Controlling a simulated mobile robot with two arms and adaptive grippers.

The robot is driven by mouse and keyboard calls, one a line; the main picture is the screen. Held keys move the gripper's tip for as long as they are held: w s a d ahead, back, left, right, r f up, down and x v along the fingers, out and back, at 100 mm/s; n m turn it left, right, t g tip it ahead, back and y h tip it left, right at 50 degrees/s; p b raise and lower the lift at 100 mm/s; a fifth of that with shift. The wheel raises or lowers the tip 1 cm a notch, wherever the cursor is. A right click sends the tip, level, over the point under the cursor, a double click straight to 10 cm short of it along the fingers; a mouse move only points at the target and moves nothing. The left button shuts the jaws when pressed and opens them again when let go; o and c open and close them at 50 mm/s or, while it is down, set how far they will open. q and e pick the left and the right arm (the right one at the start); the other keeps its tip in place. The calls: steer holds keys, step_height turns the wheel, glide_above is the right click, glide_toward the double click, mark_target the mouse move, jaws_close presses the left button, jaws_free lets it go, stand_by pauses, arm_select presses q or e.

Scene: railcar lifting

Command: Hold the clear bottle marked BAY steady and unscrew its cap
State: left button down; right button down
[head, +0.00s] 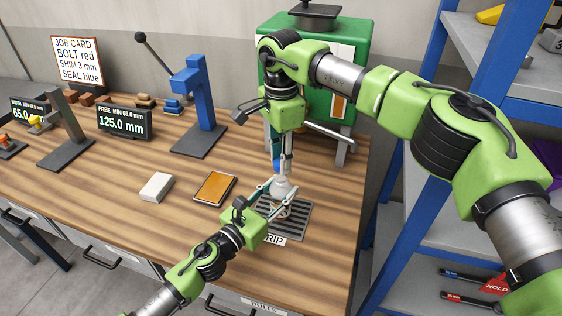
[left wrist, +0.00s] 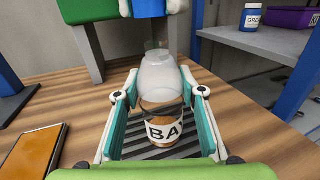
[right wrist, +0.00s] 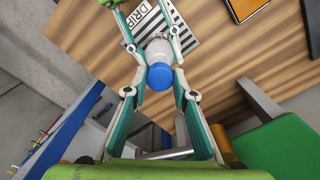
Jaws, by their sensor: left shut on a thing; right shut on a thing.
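The clear bottle (left wrist: 160,78) stands upright on the dark slotted drip tray (head: 298,222), with a label reading "BA" and amber contents low inside. My left gripper (head: 273,190) is shut around the bottle's body, one finger on each side in the left wrist view. The bottle's neck looks bare there, with no cap on it. The blue cap (right wrist: 160,77) is between the fingers of my right gripper (head: 281,164), which is shut on it. In the head view the cap (head: 277,166) is just above the bottle; the exact gap is hard to tell.
A green machine (head: 350,60) stands behind the bottle. An orange-topped pad (head: 214,187) and a white block (head: 156,187) lie to its left. A blue press (head: 200,95) stands farther back. A blue-framed shelf (head: 415,150) is at the right.

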arm_select(q)
steer(key=shift+f, duration=0.1)
arm_select(e)
step_height(320, 180, up, 3)
steer(key=shift+f, duration=0.15)
arm_select(q)
steer(key=c, duration=1.3)
jaws_free()
steer(key=shift+o, duration=0.2)
